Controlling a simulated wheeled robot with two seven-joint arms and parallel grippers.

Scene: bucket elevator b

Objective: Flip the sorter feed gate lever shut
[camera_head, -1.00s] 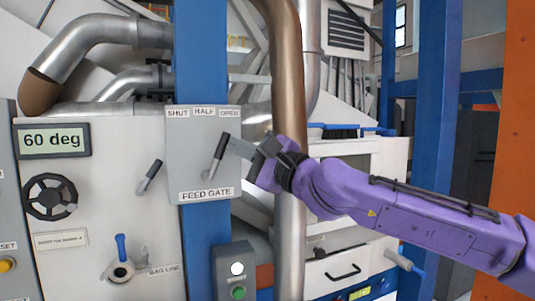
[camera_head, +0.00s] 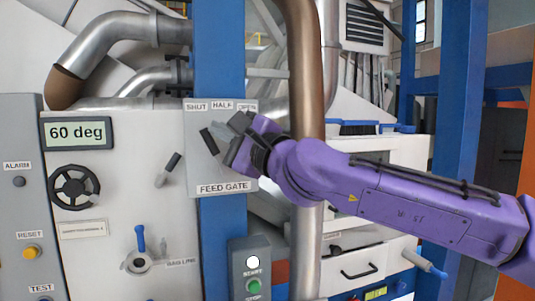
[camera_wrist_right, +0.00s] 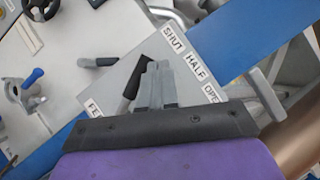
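The feed gate lever (camera_head: 211,141) has a black handle and sits on a grey plate (camera_head: 207,173) marked SHUT, HALF and OPEN. Its handle leans up and left, toward the SHUT label (camera_head: 196,106). My right gripper (camera_head: 222,141) is at the lever's right side and hides its lower part. In the right wrist view the two grey fingers (camera_wrist_right: 156,84) are close together, with the black handle (camera_wrist_right: 135,80) beside them, not between them. They seem to touch it. My left gripper is not in view.
A brown and silver vertical pipe (camera_head: 307,80) stands right of the plate, behind my right arm. A smaller black-handled lever (camera_head: 168,169) and a handwheel (camera_head: 74,187) are on the panel to the left.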

